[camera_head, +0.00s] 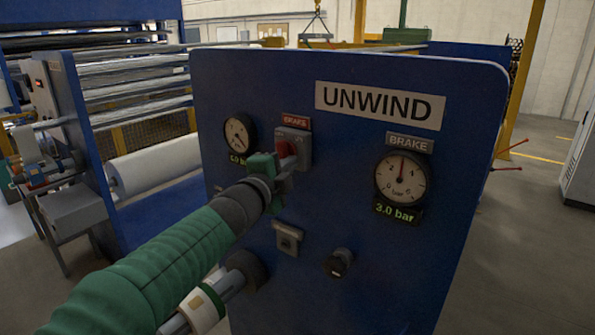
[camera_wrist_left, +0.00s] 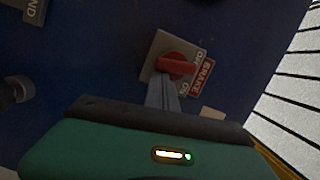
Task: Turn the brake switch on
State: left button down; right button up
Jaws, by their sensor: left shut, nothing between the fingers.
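The brake switch (camera_head: 287,152) is a red knob on a grey plate, under a small red BRAKE label on the blue UNWIND panel (camera_head: 320,75). My left gripper (camera_head: 284,176) is shut and empty, right in front of the switch, and partly covers it. In the left wrist view the red knob (camera_wrist_left: 178,66) sits on its grey plate with OFF and ON marks. The shut fingertips (camera_wrist_left: 161,82) reach to the knob's edge. I cannot tell whether they touch it. My right gripper is not in view.
A gauge (camera_head: 238,133) is left of the switch. Another gauge (camera_head: 401,178) with a 3.0 bar readout is to the right. A black knob (camera_head: 339,262) and a small grey switch (camera_head: 288,238) sit lower. A roller machine (camera_head: 140,90) stands behind at left.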

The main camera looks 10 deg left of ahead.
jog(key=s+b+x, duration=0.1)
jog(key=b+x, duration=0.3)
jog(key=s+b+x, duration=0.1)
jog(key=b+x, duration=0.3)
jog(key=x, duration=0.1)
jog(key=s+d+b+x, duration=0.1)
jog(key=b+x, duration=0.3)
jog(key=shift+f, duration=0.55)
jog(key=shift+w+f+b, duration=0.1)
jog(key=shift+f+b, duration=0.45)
jog(key=shift+b, duration=0.25)
pick_arm(q)
jog(key=shift+w+a+f+m+t+h+b, duration=0.15)
jog(key=shift+a+f+m+t+h, duration=0.25)
jog(key=shift+m, duration=1.6)
jog(key=shift+w+a+f+m+t+h+b, duration=0.15)
jog(key=shift+a+f+m+t+h+b, duration=0.15)
jog(key=shift+m, duration=1.7)
jog(key=shift+w+a+f+m+t+h+b, duration=0.15)
jog(key=shift+a+f+m+t+h, duration=0.25)
jog(key=shift+m, duration=1.6)
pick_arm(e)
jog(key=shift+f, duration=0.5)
pick_arm(q)
jog(key=shift+s, duration=0.1)
